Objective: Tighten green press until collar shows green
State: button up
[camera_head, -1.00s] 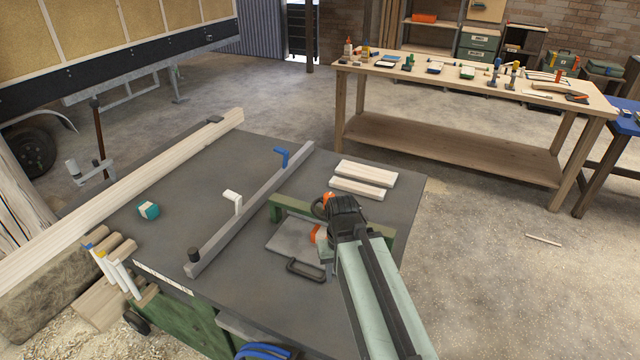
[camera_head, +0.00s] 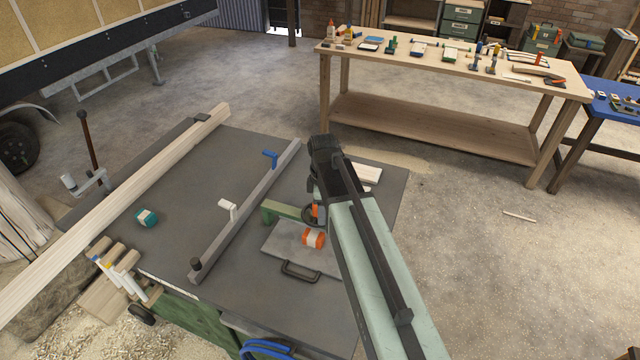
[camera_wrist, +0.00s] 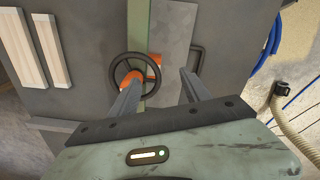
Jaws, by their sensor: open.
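The green press is on the dark table; its green beam (camera_head: 283,211) shows left of my arm in the head view, and the beam also shows in the wrist view (camera_wrist: 138,22). Its black handwheel with an orange hub (camera_wrist: 135,73) lies by my left finger in the wrist view. An orange part with a pale band (camera_head: 313,238), perhaps the collar, is beside the beam over a grey plate (camera_head: 285,246). I see no green on it. My gripper (camera_wrist: 162,80) is open and empty above the press, one finger overlapping the wheel's edge; contact is unclear.
A teal-and-white block (camera_head: 147,217) and a long beam (camera_head: 110,205) are farther left.

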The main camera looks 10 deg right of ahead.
jog(key=w+n, duration=0.1)
jog(key=n, duration=0.2)
jog(key=w+r+n+p, duration=0.1)
jog(key=w+n, duration=0.1)
jog(key=n, duration=0.1)
jog(key=w+r+n, duration=0.1)
jog(key=w+n, duration=0.1)
jog(key=shift+w+r+n, duration=0.2)
jog(key=shift+w+n, duration=0.05)
jog(key=shift+n, duration=0.15)
jog(key=shift+w+r+n+p, duration=0.15)
jog(key=shift+w+n+p, duration=0.3)
jog(key=shift+n, duration=0.75)
notch_tip(320, 180, down, 8)
jog(key=b, duration=0.8)
jog(key=shift+r, duration=0.1)
